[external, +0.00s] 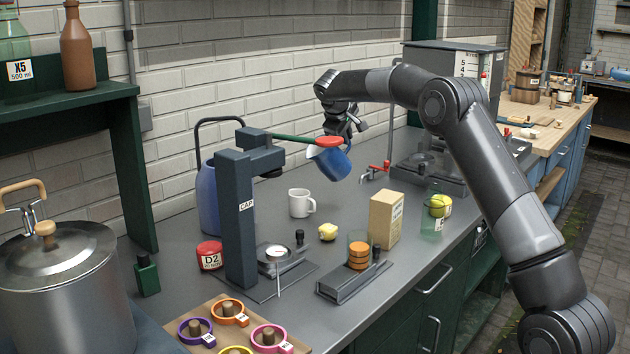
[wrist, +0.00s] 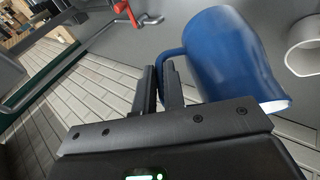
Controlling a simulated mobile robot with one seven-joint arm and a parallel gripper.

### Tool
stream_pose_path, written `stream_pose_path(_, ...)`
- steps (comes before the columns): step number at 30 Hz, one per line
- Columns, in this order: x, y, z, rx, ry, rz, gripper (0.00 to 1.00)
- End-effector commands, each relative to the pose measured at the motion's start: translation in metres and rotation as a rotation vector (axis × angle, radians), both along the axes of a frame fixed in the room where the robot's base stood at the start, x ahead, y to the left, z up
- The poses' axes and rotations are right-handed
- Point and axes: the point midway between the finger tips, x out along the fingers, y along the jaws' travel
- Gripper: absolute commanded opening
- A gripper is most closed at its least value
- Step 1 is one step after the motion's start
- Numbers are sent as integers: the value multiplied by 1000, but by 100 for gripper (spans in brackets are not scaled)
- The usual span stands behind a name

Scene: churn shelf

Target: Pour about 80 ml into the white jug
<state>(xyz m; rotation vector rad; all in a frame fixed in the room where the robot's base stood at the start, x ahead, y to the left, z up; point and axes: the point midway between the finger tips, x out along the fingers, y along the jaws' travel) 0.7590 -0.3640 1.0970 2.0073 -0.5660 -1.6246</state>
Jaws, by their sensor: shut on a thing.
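My gripper (external: 343,137) is shut on the handle of a blue jug (external: 328,162) and holds it in the air above the counter. The wrist view shows the fingers (wrist: 160,85) at the handle of the blue jug (wrist: 225,58). The blue jug is tilted, its mouth toward the left in the external view. The white jug (external: 301,204) stands upright on the counter, below and left of the blue one, apart from it. The white jug also shows at the right edge of the wrist view (wrist: 303,45). I see no stream, and the contents of both are hidden.
A dark post labelled CAP (external: 237,215) with a green, red-ended lever (external: 325,141) stands close left of the blue jug. A red tap (external: 375,171), a cardboard box (external: 386,220), a yellow lump (external: 327,232) and a large blue vessel (external: 208,195) stand around the white jug.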

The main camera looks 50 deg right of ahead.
Motion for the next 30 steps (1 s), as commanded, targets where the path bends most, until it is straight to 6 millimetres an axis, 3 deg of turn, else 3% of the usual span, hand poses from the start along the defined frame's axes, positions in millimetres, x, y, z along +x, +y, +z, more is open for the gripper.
stream_pose_path(12, 4, 13, 21, -158, 48, -1, 0)
stream_pose_path(30, 6, 21, 33, -266, 82, -1, 0)
